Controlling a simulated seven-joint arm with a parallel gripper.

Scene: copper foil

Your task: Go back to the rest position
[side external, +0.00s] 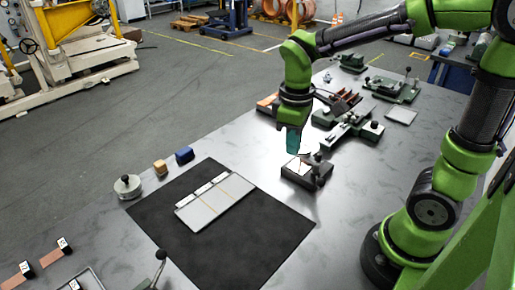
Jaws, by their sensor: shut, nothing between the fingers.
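My gripper (294,146) points down at the end of my green arm, to the right of the black mat. Its teal fingers are shut with nothing held. It hangs just above a dark block-like fixture (306,172) with a light top face. From this angle I cannot tell whether the fingertips touch it.
A black mat (262,237) bears a pale plate (215,203). Green fixtures (352,129) crowd the bench behind the gripper. Bare bench (232,143) lies left of it.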

